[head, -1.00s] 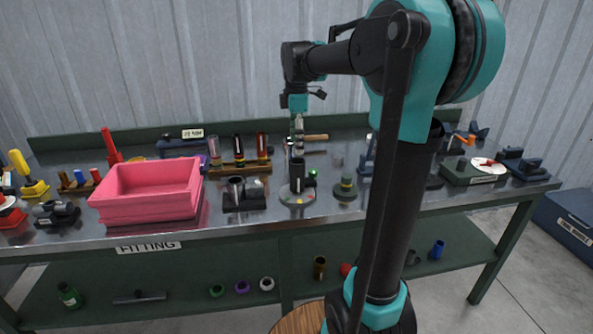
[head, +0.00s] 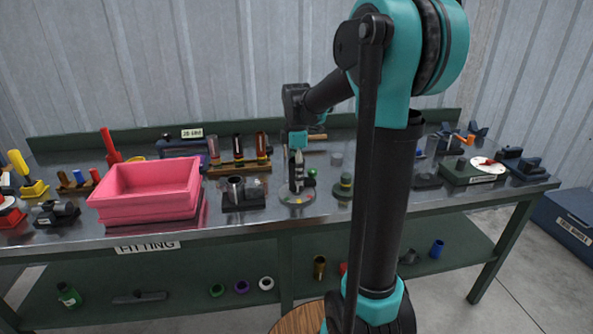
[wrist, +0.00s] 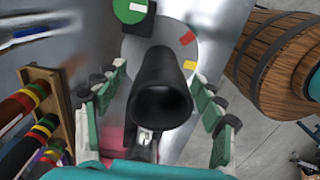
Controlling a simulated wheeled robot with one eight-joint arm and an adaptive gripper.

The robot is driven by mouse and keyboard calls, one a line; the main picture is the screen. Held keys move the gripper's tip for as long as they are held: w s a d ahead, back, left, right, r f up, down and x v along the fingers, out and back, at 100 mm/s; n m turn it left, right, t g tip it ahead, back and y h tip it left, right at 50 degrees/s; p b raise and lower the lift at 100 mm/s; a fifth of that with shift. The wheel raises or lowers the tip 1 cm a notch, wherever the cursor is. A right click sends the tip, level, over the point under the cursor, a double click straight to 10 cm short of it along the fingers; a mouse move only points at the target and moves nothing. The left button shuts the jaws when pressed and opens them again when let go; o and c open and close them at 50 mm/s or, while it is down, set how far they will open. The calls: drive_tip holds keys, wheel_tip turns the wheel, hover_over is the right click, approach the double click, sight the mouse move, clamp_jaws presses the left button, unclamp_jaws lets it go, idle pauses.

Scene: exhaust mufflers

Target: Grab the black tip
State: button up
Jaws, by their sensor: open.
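The black tip (wrist: 162,88) is a dark hollow tube standing on a round grey disc (head: 297,198) with coloured marks on the bench. In the wrist view I look down into its open end. My gripper (wrist: 160,100) is open, with a finger on either side of the tip and visible gaps between them and it. In the head view my gripper (head: 297,168) points down over the disc and hides most of the tip.
A green round piece (wrist: 130,10) is close beside the tip. A black fixture with a cup (head: 240,194) stands left of the disc, a dark stepped post (head: 345,184) right. A pink bin (head: 150,188) is further left. A rack of banded tubes (head: 238,165) stands behind.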

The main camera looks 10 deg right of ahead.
drive_tip(key=shift+c, duration=0.2)
drive_tip(key=c, duration=1.3)
